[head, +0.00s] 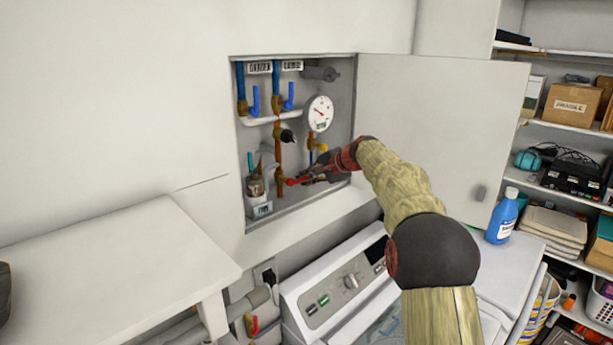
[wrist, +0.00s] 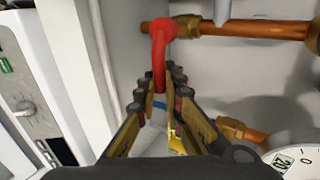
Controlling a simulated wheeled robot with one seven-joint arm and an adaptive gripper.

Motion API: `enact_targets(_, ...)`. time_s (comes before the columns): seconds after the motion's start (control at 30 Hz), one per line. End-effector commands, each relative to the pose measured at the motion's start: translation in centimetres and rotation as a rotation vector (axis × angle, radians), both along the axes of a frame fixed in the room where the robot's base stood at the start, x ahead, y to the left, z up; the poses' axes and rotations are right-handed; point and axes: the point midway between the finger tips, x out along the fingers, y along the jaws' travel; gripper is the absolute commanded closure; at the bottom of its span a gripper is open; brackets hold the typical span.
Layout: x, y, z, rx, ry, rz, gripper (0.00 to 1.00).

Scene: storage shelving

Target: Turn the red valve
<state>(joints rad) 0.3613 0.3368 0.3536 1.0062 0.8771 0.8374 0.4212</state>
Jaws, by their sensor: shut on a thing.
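The red valve handle (head: 296,181) sits low on the copper pipework inside the open wall cabinet. In the wrist view the red valve (wrist: 159,55) is a bent lever joined to a brass fitting on a copper pipe, and its free end lies between my fingers. My gripper (head: 312,176) reaches into the cabinet from the right and is shut on the lever. In the wrist view my gripper (wrist: 162,90) has one finger on each side of the lever. The lever's tip is partly hidden between the fingers.
The cabinet door (head: 430,130) stands open at the right. A washing machine (head: 345,285) is below, with a blue bottle (head: 503,216) to its right.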

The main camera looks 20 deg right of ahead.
Motion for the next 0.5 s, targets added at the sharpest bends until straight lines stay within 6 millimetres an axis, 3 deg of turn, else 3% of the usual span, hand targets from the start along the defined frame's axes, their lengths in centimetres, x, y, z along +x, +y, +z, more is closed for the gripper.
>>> enact_targets(0.4, 0.00, -0.07, -0.21, 0.005, 0.004, -0.001, 1.00)
enact_targets(0.43, -0.01, -0.08, -0.22, 0.005, 0.004, -0.001, 0.89)
enact_targets(0.5, -0.01, -0.07, -0.22, 0.005, 0.004, -0.001, 0.85)
